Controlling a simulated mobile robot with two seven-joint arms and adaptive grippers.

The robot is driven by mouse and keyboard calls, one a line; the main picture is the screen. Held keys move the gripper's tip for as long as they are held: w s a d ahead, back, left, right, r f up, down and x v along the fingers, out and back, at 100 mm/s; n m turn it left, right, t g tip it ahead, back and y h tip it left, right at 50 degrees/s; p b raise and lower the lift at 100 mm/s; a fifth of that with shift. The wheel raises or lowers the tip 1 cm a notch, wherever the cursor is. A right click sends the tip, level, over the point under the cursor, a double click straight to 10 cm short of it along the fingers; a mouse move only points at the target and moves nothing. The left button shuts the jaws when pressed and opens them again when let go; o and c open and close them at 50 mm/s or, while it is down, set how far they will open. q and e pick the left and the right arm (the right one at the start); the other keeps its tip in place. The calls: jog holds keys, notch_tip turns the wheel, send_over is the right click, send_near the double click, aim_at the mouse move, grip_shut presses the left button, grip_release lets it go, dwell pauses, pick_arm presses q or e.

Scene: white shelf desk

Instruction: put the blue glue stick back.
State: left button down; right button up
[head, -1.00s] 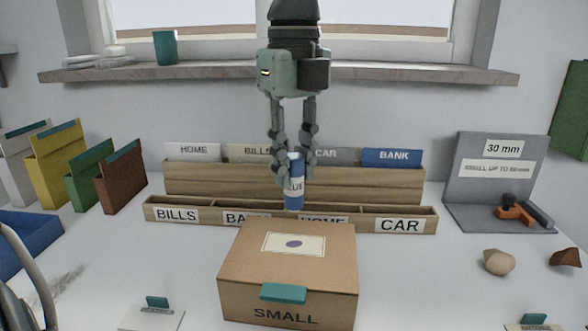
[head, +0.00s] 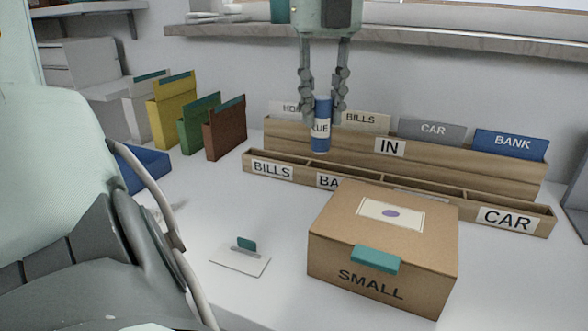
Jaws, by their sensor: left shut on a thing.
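My left gripper (head: 322,96) hangs down from the top middle of the head view. It is shut on the blue glue stick (head: 321,108), a blue cylinder with a white label band showing part of a word. The stick is upright and held in the air, overlapping the wooden rack in the picture. Its lower end appears above the front row of compartments. My right gripper is not in view.
A wooden rack (head: 470,170) marked IN, BILLS and CAR holds cards. A SMALL cardboard box (head: 335,265) stands before it, hiding some labels. Coloured folders (head: 225,130) and a blue tray (head: 148,167) stand left. A small plate (head: 238,262) lies in front.

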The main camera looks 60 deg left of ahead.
pick_arm(q)
jog(key=s+a+f+m+b, duration=0.3)
jog(key=s+a+f, duration=0.3)
jog(key=s+a, duration=0.45)
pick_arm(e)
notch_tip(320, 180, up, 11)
pick_arm(q)
jog(key=shift+w+d+f+p, duration=0.3)
jog(key=shift+w+d+f, duration=0.1)
jog(key=shift+w+f, duration=1.4)
jog(key=shift+w+d+f+p, duration=0.3)
jog(key=shift+w+d+f, duration=0.05)
jog(key=shift+w+f, duration=1.4)
jog(key=shift+w+d+f+p, duration=0.3)
jog(key=shift+w+d+f, duration=0.1)
jog(key=shift+w+f, duration=1.4)
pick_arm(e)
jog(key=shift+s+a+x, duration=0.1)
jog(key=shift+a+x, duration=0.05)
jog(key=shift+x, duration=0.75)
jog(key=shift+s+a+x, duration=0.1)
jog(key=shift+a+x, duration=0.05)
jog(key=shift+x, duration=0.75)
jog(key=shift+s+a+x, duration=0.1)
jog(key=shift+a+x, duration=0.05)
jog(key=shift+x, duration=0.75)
